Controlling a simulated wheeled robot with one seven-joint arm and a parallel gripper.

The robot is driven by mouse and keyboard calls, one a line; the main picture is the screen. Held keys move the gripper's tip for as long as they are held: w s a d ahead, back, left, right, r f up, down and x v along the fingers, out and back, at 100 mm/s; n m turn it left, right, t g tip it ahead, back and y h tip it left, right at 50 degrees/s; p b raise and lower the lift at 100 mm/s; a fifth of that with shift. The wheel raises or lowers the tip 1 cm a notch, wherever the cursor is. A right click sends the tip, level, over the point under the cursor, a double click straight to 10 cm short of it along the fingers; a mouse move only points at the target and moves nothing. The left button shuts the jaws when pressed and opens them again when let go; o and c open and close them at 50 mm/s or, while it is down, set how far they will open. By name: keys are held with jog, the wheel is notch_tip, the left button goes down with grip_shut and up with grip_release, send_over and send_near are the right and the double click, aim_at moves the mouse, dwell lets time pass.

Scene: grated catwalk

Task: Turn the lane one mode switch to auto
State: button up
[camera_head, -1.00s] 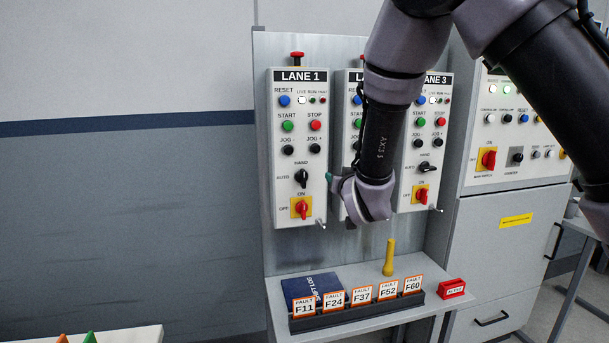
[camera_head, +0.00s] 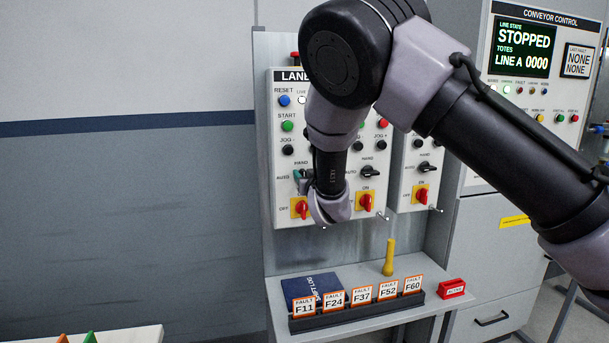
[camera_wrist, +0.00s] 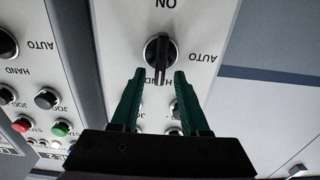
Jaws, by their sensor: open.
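The lane one panel (camera_head: 274,165) is on the left of the board in the head view, partly behind my arm. Its black mode switch (camera_wrist: 160,48) shows in the wrist view, which is upside down, with its handle pointing toward HAND. AUTO is printed to the right of the switch there. In the head view the switch is hidden behind my gripper (camera_head: 300,180). In the wrist view the green fingers of my gripper (camera_wrist: 159,72) are open, with the tips on either side of the handle's lower end. I see no clear contact.
The red and yellow ON/OFF switch (camera_head: 301,208) sits just below on the same panel. The lane two (camera_head: 367,195) and lane three (camera_head: 421,180) panels stand to the right. A shelf below holds fault cards (camera_head: 361,295), a blue book (camera_head: 310,285) and a yellow peg-like object (camera_head: 389,258).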

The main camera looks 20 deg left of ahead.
jog(key=shift+w+a, duration=0.1)
jog(key=shift+w, duration=0.15)
grip_shut()
